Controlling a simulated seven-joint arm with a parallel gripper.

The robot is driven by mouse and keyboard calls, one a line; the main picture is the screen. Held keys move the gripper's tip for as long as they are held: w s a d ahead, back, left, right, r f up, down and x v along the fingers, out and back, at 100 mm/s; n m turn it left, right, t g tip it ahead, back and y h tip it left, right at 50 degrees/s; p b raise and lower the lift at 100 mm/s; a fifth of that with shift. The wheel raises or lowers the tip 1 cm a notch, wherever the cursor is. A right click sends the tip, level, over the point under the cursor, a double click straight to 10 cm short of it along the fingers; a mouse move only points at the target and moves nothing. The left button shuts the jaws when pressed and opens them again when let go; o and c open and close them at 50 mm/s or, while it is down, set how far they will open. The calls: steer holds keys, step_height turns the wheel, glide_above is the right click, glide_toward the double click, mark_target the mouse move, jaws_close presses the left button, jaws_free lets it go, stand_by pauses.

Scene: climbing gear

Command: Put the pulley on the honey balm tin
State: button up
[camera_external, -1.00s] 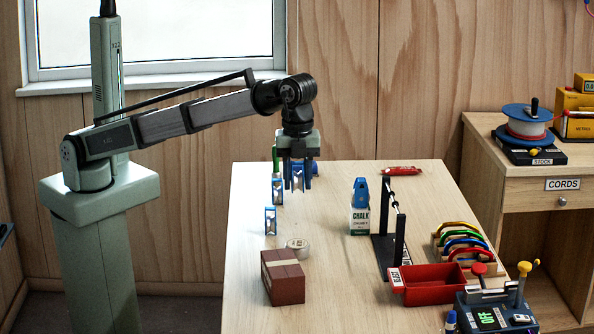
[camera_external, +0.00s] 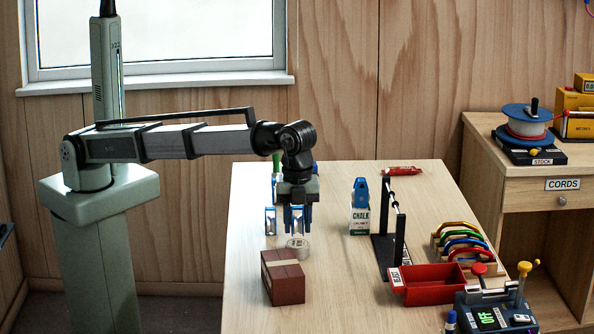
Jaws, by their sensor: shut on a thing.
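My gripper (camera_external: 296,222) is shut on a small blue-and-silver pulley (camera_external: 297,214), which is partly hidden between the fingers. The honey balm tin (camera_external: 297,248), a low round grey tin, sits on the table just below my gripper. The held pulley is above the tin, and a small gap seems to separate them. Another blue-and-silver pulley (camera_external: 270,221) stands on the table to the left of my gripper.
A brown box (camera_external: 283,282) stands close in front of the tin. A chalk bottle (camera_external: 360,212), a black rack (camera_external: 392,235) and a red bin (camera_external: 430,284) are to the right. Blue things behind my gripper are mostly hidden. Table between tin and rack is clear.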

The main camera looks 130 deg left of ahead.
steer(key=shift+f, duration=1.1)
steer(key=shift+f, duration=0.15)
steer(key=o, duration=1.1)
step_height(320, 180, up, 12)
steer(key=shift+r, duration=0.2)
